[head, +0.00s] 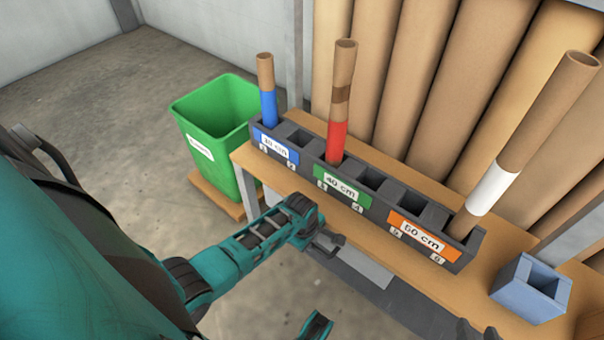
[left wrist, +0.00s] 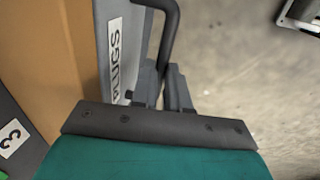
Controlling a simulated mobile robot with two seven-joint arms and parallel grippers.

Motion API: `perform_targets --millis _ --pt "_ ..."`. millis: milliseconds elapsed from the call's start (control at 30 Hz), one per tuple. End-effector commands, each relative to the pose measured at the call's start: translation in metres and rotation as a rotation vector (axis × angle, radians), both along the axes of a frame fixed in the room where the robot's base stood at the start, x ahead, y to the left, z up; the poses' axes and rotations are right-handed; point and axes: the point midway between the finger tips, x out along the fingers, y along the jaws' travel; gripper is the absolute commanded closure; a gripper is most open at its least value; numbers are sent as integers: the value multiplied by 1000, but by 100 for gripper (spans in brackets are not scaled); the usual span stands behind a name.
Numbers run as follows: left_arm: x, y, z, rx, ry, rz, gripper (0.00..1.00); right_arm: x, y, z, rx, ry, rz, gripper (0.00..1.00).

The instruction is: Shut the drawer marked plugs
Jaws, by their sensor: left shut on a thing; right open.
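The drawer marked PLUGS shows its grey front (left wrist: 104,35) with a white label (left wrist: 116,55) in the left wrist view, beside the wooden bench top. A grey part of the drawer (head: 365,267) also shows below the bench edge in the head view; how far it stands out I cannot tell. My left gripper (head: 326,244) is at the drawer front. In the left wrist view its fingers (left wrist: 163,88) are shut on the dark bent drawer handle (left wrist: 171,30). My right gripper (head: 478,331) is open at the bottom edge of the head view, partly cut off.
A dark rack (head: 375,182) with numbered slots and several tubes stands on the wooden bench (head: 420,280). A blue square holder (head: 530,290) sits at the right. A green bin (head: 215,125) stands left of the bench.

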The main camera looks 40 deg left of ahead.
Motion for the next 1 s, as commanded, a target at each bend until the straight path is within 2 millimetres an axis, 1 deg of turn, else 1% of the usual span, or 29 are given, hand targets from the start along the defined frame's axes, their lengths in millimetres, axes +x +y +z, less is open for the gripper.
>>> perform_targets --millis 33,100,400,433,700,900,1000 --pt "6 -1 -2 0 1 1 100 0 0 -3 0 2 1 60" --pt "11 -1 -2 -1 3 1 100 0 1 -2 0 3 2 60" --pt "15 -2 0 -1 -4 -1 100 2 3 5 10 -12 0 60" --pt "15 -2 0 -1 -4 -1 85 2 3 5 11 -13 1 60" --pt "14 -2 0 -1 -2 -1 60 3 4 4 13 -10 -1 60" --pt "13 -1 0 -1 1 -1 60 2 4 3 12 -7 -1 60" --pt "12 -2 5 -1 1 -1 60 2 4 6 10 -6 -1 60"
